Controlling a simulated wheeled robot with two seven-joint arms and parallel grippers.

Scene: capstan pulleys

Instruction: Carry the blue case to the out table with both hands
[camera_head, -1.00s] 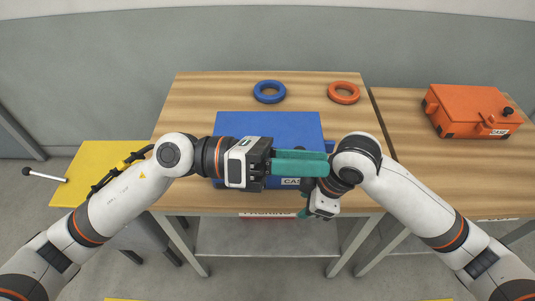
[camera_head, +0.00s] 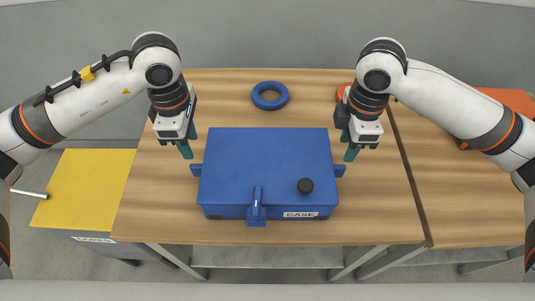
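The blue case (camera_head: 268,165) lies flat and closed on the wooden table, with a CASE label, a dark knob and a blue latch at its front. It has a small blue tab on its left side (camera_head: 196,170) and another on its right side (camera_head: 340,171). My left gripper (camera_head: 188,142) points down above and just behind the left tab, with its teal fingers apart and empty. My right gripper (camera_head: 347,146) points down above and just behind the right tab, also with fingers apart and empty. Neither visibly touches the case. No readable label marks the out table.
A blue ring (camera_head: 270,95) lies behind the case. An orange ring (camera_head: 341,91) is partly hidden by my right arm. An orange case (camera_head: 510,100) on the adjoining right table (camera_head: 465,195) is mostly hidden too. A yellow-topped stand (camera_head: 85,190) with a lever is at left.

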